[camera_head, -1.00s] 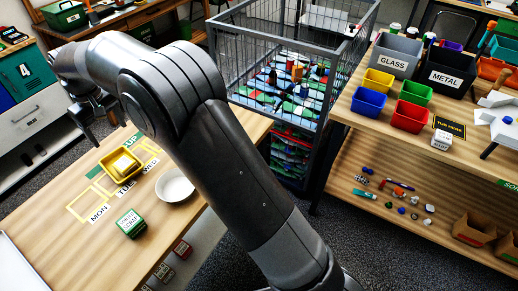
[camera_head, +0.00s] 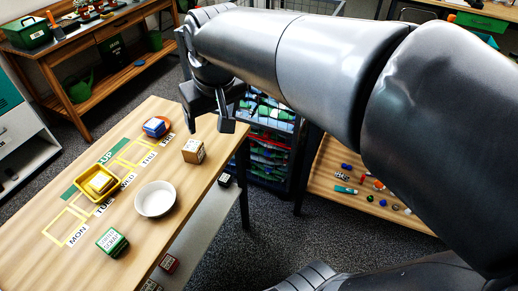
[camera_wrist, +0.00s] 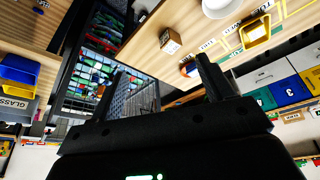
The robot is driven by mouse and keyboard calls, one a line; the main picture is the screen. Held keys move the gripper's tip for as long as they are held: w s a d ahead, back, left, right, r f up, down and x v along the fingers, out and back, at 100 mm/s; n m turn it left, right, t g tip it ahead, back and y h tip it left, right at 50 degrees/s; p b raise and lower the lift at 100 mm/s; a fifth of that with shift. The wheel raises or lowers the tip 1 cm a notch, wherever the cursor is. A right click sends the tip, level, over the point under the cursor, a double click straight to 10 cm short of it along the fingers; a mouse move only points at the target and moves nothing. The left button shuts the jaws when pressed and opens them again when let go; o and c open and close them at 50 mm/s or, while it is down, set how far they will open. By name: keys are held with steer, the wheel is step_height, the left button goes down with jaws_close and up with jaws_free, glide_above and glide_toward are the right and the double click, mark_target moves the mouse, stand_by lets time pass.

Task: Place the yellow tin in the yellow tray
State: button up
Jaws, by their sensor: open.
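The yellow tray (camera_head: 78,189) sits on the wooden table at the left, on the weekday markings. A small yellow tin with a pale top (camera_head: 100,182) lies inside the tray, within its walls. The tray (camera_wrist: 256,32) also shows at the upper right of the wrist view, too small to tell its contents well. My gripper (camera_head: 208,124) is above the table's far right edge, well apart from the tray. Its two fingers (camera_wrist: 158,78) are spread in the wrist view, with nothing between them.
On the table are a white bowl (camera_head: 155,199), a green-and-white box (camera_head: 112,241), a cardboard box (camera_head: 193,151) and a blue item (camera_head: 154,127) on a reddish dish. A wire cage (camera_head: 268,150) stands beyond the table's right edge. My arm covers the upper right.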

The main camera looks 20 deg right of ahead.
steer(key=s+d+f+m, duration=0.1)
steer(key=s+d+f, duration=0.1)
steer(key=s, duration=0.3)
steer(key=s+d+f+m+t, duration=0.1)
steer(key=s+d+f, duration=0.2)
steer(key=s+d, duration=0.2)
steer(key=shift+s+m+t+h, duration=0.3)
steer(key=shift+s+h, duration=0.1)
steer(key=shift+s, duration=0.4)
